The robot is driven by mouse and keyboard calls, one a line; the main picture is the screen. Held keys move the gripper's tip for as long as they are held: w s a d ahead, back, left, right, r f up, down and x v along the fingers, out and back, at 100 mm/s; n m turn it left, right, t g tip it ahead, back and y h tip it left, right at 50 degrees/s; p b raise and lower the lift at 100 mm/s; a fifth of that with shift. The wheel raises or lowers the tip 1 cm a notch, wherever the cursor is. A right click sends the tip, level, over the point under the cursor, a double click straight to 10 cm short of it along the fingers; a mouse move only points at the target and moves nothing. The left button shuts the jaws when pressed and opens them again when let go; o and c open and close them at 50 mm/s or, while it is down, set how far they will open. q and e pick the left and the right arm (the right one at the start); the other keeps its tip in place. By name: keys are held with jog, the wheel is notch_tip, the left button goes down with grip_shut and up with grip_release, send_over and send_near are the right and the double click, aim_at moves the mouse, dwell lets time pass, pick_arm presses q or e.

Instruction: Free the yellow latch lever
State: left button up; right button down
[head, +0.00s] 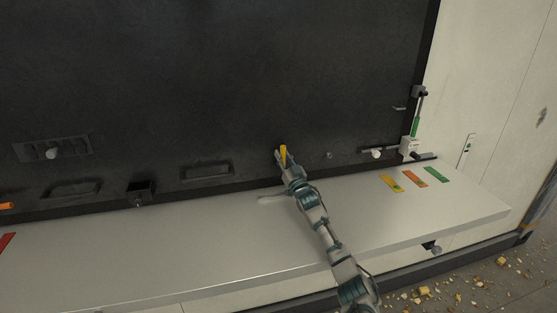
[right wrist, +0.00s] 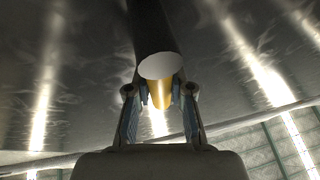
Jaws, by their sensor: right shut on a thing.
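The yellow latch lever (head: 283,151) stands near the lower middle of the dark panel in the head view. My right gripper (head: 284,163) is at it, with its fingers around the lever's lower part. In the right wrist view the yellow lever (right wrist: 161,93) shows between the two fingers of my right gripper (right wrist: 160,97), with a pale round end face towards the camera. The gripper is shut on the lever. How the lever joins the panel is hidden by the gripper. My left gripper is not in view.
A light grey ledge (head: 180,255) runs below the dark panel (head: 220,80). Yellow, orange and green strips (head: 414,176) lie at its right. A white block with a green rod (head: 412,139) is at the panel's right edge. Recessed handles (head: 207,171) and a small black box (head: 141,190) are left.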

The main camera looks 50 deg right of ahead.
dwell(0.4)
jog(key=c, duration=1)
grip_release()
jog(key=shift+d, duration=0.1)
jog(key=shift+c, duration=0.2)
jog(key=shift+d, duration=0.1)
jog(key=s+a, duration=0.2)
jog(key=s, duration=0.3)
jog(key=s+a+f, duration=0.1)
jog(key=s, duration=0.4)
jog(key=s+a+f, duration=0.1)
jog(key=s+a, duration=0.1)
jog(key=s, duration=0.3)
jog(key=shift+s+a+f, duration=0.1)
jog(key=shift+s+a, duration=0.2)
jog(key=shift+a, duration=0.05)
jog(key=shift+f, duration=0.1)
